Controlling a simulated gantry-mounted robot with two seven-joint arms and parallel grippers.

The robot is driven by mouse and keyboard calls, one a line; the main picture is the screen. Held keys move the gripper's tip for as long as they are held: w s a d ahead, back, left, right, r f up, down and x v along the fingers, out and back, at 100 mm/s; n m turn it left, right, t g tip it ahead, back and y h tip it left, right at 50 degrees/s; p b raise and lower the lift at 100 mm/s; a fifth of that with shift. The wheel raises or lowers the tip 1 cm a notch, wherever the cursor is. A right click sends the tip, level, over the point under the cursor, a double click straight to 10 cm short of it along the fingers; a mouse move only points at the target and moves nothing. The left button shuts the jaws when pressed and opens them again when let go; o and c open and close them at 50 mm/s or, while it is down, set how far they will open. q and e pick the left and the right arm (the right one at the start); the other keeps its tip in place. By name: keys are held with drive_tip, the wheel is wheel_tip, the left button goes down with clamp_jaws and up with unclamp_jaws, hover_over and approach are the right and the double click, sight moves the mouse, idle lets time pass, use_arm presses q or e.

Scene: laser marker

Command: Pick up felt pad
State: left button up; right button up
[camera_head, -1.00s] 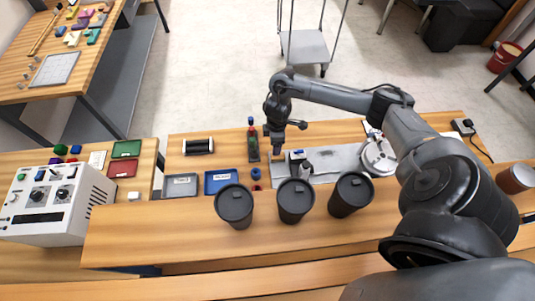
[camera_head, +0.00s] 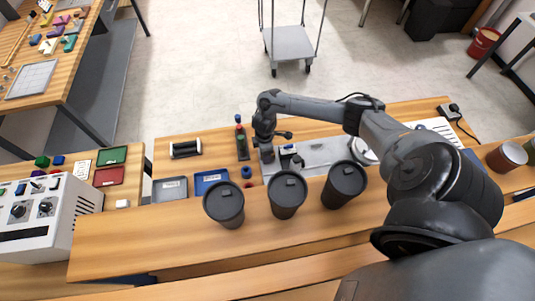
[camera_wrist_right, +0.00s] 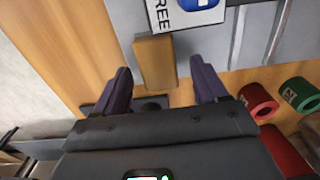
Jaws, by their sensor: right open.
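My right gripper (camera_wrist_right: 160,66) is open in the right wrist view, with one dark finger on each side of a small tan block (camera_wrist_right: 154,58). The block lies between the fingertips with a gap on both sides. It may be the felt pad, but its material cannot be told. In the head view the right gripper (camera_head: 266,157) points down over the wooden bench at the left end of a grey metal plate, and it hides the block. My left gripper is not in view.
A white and blue sign (camera_wrist_right: 185,12) touches or nearly touches the block's end. A red ring (camera_wrist_right: 258,101) and a green ring (camera_wrist_right: 300,95) lie right of the fingers. Dark lidded cups (camera_head: 287,194) stand in front; a blue tray (camera_head: 210,181) is to the left.

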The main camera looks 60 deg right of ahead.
drive_tip(key=shift+f, duration=0.15)
drive_tip(key=c, duration=1.1)
drive_tip(key=shift+c, duration=0.2)
